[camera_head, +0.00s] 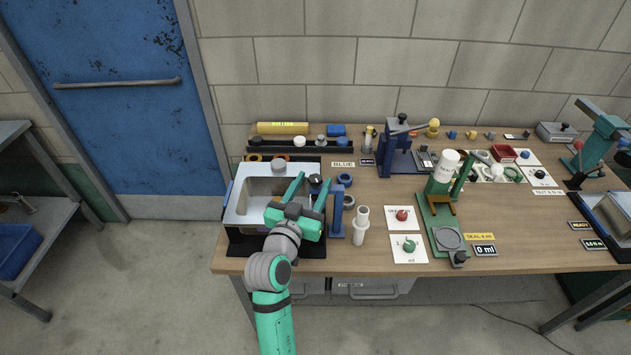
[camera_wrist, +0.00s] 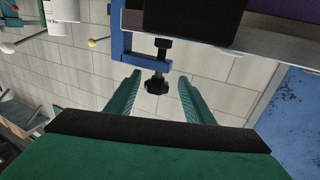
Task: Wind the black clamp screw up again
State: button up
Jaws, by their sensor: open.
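The black clamp screw (camera_wrist: 157,84) shows in the wrist view as a dark lobed knob on a short shaft through an arm of the blue clamp (camera_wrist: 118,40). My gripper (camera_wrist: 158,76) is open, with one green finger on each side of the knob and a visible gap on both sides. In the head view my gripper (camera_head: 313,178) is over the right part of the steel sink box, with a black knob (camera_head: 315,181) between its fingers. The blue clamp's upright (camera_head: 337,214) stands at the box's right side.
The steel sink box (camera_head: 240,205) sits at the bench's left end. A white cylinder (camera_head: 360,226) and cards with a red knob (camera_head: 402,215) and a green knob (camera_head: 409,246) are right of the clamp. A green stand (camera_head: 437,205) is farther right.

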jog(key=shift+w+d, duration=0.45)
jog(key=shift+w, duration=0.15)
jog(key=c, duration=1.1)
jog(key=shift+o, duration=0.2)
jog(key=shift+d, duration=0.1)
jog(key=shift+w+y, duration=0.1)
jog(key=shift+y, duration=0.2)
jog(key=shift+n+y, duration=0.3)
jog(key=shift+n, duration=0.1)
